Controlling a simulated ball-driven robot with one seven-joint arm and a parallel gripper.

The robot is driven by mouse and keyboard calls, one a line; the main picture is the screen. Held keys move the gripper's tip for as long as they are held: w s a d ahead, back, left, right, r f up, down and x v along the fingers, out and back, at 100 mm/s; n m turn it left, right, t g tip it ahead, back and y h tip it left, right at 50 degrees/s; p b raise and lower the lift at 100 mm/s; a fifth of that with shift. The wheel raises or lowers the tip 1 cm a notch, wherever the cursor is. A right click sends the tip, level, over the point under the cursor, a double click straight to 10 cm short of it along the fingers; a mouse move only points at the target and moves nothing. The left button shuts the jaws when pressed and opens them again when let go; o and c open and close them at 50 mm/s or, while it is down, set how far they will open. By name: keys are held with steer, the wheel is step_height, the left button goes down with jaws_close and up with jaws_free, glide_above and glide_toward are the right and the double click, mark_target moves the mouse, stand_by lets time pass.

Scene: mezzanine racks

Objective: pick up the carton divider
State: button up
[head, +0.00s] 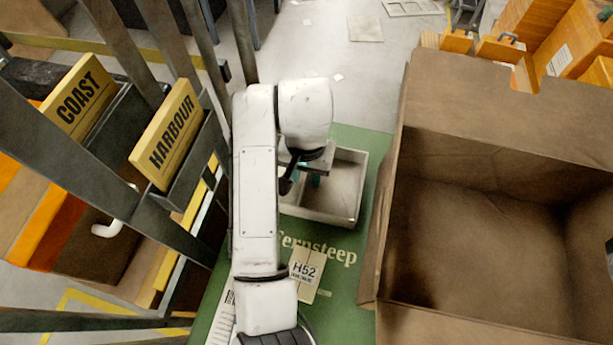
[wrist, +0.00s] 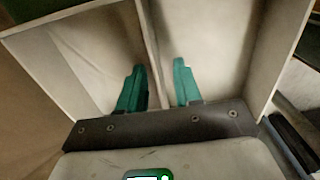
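A pale grey, open-topped piece (head: 352,206) with upright walls lies on a green surface (head: 340,285). I take it to be the carton divider. In the wrist view its thin middle wall (wrist: 150,42) parts two compartments. My gripper (head: 306,178) is over its left part in the head view, mostly hidden by my white arm. In the wrist view my gripper (wrist: 158,66) has its teal fingers apart, one on each side of the middle wall.
A big open brown carton (head: 470,230) stands close on the right, its walls rising beside the green surface. Rack posts and the yellow COAST (head: 78,97) and HARBOUR (head: 167,135) signs are on the left. A label reading H52 (head: 305,270) lies in front. Flat scraps lie on the floor behind.

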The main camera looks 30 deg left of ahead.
steer(key=shift+f, duration=0.15)
jaws_close()
stand_by(0.5)
